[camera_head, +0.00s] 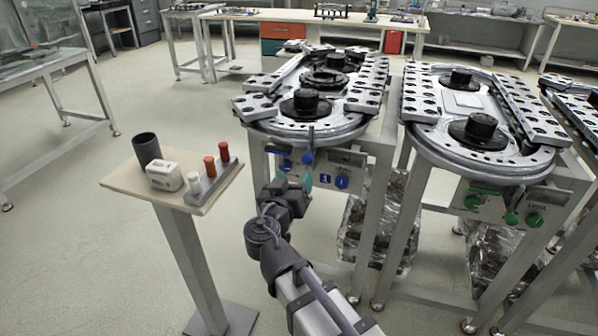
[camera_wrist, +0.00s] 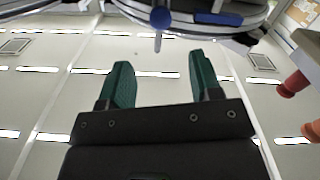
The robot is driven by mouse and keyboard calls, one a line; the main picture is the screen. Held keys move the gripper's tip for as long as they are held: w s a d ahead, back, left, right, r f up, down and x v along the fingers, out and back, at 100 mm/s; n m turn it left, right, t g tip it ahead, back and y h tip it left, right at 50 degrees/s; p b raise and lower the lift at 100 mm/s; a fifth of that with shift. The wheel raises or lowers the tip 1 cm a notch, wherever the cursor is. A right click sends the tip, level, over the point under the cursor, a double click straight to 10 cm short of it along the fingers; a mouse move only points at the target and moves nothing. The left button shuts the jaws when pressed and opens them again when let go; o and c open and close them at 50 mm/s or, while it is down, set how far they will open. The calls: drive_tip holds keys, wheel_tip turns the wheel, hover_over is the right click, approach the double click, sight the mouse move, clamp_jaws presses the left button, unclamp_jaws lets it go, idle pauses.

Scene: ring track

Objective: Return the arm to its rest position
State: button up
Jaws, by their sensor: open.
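My arm reaches up from the bottom of the head view toward the front of the left ring track (camera_head: 262,122). My gripper (camera_head: 308,178) is in front of that track's panel, close to its blue knobs (camera_head: 307,157). Its green fingers are partly hidden by my wrist in the head view. In the wrist view my gripper (camera_wrist: 160,78) has its two green fingers wide apart, with nothing between them. A blue knob with a thin lever (camera_wrist: 160,18) shows beyond the fingertips, apart from them.
A small stand (camera_head: 122,181) at left carries a dark cup (camera_head: 146,149), a white box (camera_head: 164,177) and a rack (camera_head: 208,190) with white, orange and red vials. A second ring track (camera_head: 432,145) with green knobs stands at right. Open floor lies at lower left.

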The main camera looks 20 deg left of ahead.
idle(0.4)
drive_tip(key=s+d+f+n+g+h, duration=0.1)
drive_tip(key=d+f+g+h, duration=0.1)
drive_tip(key=d+f+g, duration=0.5)
drive_tip(key=s+d+f+g+h, duration=0.2)
drive_tip(key=d+f+g+h, duration=0.15)
drive_tip(key=d+f, duration=0.45)
drive_tip(key=s+d+f+m+g+y, duration=0.1)
drive_tip(key=d+m+g+y, duration=0.15)
drive_tip(key=d, duration=0.55)
drive_tip(key=s+d+m+g+y, duration=0.1)
drive_tip(key=d+g, duration=0.2)
drive_tip(key=d, duration=0.5)
drive_tip(key=s+d+f+m+g+y, duration=0.1)
drive_tip(key=s+d+g, duration=0.1)
drive_tip(key=d, duration=0.6)
wheel_tip(320, 180, up, 24)
drive_tip(key=p, duration=2.4)
drive_tip(key=shift+w+f, duration=0.15)
drive_tip(key=shift+w, duration=0.1)
